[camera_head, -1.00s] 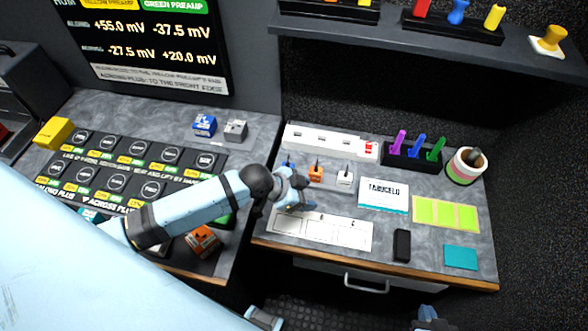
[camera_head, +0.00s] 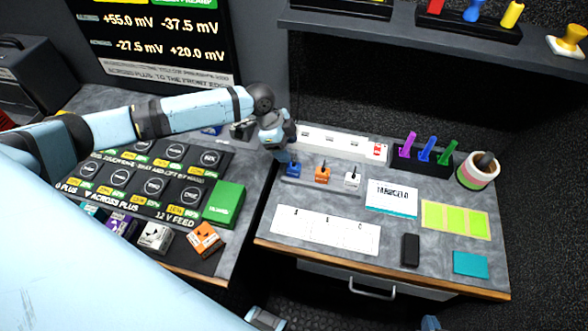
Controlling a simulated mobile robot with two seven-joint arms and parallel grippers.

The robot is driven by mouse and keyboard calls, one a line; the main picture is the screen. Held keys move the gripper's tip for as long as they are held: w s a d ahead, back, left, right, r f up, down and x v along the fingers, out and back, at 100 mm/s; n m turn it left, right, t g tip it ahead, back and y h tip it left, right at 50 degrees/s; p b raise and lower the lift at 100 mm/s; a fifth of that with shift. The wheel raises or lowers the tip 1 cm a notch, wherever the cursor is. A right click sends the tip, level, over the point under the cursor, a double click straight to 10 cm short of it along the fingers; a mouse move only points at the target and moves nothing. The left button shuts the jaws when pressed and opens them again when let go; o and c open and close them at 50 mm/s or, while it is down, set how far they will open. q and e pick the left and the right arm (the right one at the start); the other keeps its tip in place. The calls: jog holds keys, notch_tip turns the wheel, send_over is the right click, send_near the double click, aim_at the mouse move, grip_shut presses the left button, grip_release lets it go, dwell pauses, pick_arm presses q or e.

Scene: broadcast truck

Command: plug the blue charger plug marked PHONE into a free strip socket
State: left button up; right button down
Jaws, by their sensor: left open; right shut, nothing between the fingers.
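A blue plug (camera_head: 293,170) stands at the left end of a row on the right desk, close below my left gripper. Its marking is too small to read. My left gripper (camera_head: 284,154) is open and points down just above it; contact cannot be told. The white power strip (camera_head: 340,144) lies along the back of the desk, with several sockets and a red switch (camera_head: 377,150) at its right end. My gripper and wrist hide part of the strip's left end.
An orange plug (camera_head: 322,174) and a white plug (camera_head: 352,181) stand right of the blue one. A paper sheet (camera_head: 325,232), a card (camera_head: 391,197), a black phone-like block (camera_head: 410,250) and a pen holder (camera_head: 422,160) share the desk. A shelf (camera_head: 420,36) overhangs the back.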

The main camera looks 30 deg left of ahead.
aim_at(293, 165)
pick_arm(q)
jog(key=x, duration=0.2)
jog(key=shift+d+f, duration=0.15)
jog(key=shift+f, duration=0.25)
jog(key=f, duration=0.2)
jog(key=d+f+p, duration=0.1)
jog(key=f, duration=0.1)
jog(key=shift+s, duration=0.25)
jog(key=shift+d+f, duration=0.25)
jog(key=shift+f, duration=0.3)
jog(key=c, duration=1)
jog(key=shift+w+r, duration=0.1)
